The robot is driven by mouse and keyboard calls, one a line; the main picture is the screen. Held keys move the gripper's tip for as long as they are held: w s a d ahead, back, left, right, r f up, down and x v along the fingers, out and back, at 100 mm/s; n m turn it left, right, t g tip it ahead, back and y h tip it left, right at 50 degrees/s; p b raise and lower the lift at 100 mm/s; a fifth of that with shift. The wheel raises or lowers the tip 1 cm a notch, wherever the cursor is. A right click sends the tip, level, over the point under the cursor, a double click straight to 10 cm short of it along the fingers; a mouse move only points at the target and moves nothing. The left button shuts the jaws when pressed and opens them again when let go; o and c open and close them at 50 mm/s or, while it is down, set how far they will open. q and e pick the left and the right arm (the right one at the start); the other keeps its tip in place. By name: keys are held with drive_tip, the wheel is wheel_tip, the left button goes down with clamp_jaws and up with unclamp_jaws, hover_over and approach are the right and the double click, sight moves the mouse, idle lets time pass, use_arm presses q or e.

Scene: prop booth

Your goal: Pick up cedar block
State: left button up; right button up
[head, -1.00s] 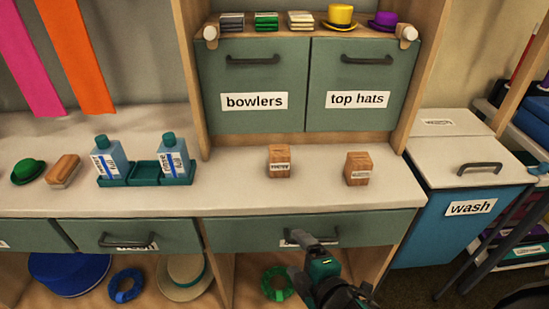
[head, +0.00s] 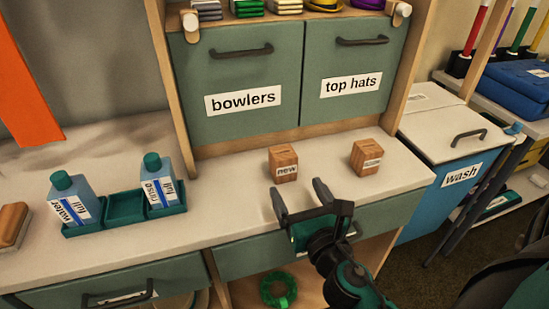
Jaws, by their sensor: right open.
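Two small wooden blocks stand upright on the pale counter in the head view. The left block (head: 284,163) is reddish-brown with a label reading "new". The right block (head: 366,157) is similar, with a label too small to read. Neither label that I can read says cedar, so I cannot tell which is the cedar block. My right gripper (head: 300,198) is open and empty. It is over the counter's front edge, nearer to me than the blocks, just below the left block in the picture and apart from both. My left gripper is not in view.
A teal tray (head: 125,206) with two bottles and a brush (head: 12,224) stand at the left on the counter (head: 225,195). Cupboard doors labelled bowlers (head: 240,75) and top hats (head: 352,60) rise behind the blocks. A wash bin (head: 440,195) is at the right.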

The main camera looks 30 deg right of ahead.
sight(281, 153)
drive_tip(key=shift+w+d+r, duration=0.1)
drive_tip(key=shift+w+d, duration=0.05)
drive_tip(key=shift+w, duration=0.25)
drive_tip(key=shift+w+r, duration=0.15)
drive_tip(key=shift+w, duration=0.25)
drive_tip(key=p+x, duration=0.2)
drive_tip(key=x, duration=0.4)
drive_tip(key=shift+s+d, duration=0.1)
drive_tip(key=shift+d, duration=0.1)
drive_tip(key=shift+d+f+x, duration=0.1)
drive_tip(key=shift+f+x, duration=0.05)
drive_tip(key=shift+x, duration=1.3)
drive_tip(key=shift+d+f+x, duration=0.15)
drive_tip(key=shift+f+x, duration=0.05)
drive_tip(key=shift+x, duration=1.25)
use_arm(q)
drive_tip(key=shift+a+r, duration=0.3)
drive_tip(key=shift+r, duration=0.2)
use_arm(e)
drive_tip(key=shift+c, duration=0.2)
drive_tip(key=shift+s, duration=0.1)
drive_tip(key=c, duration=1.1)
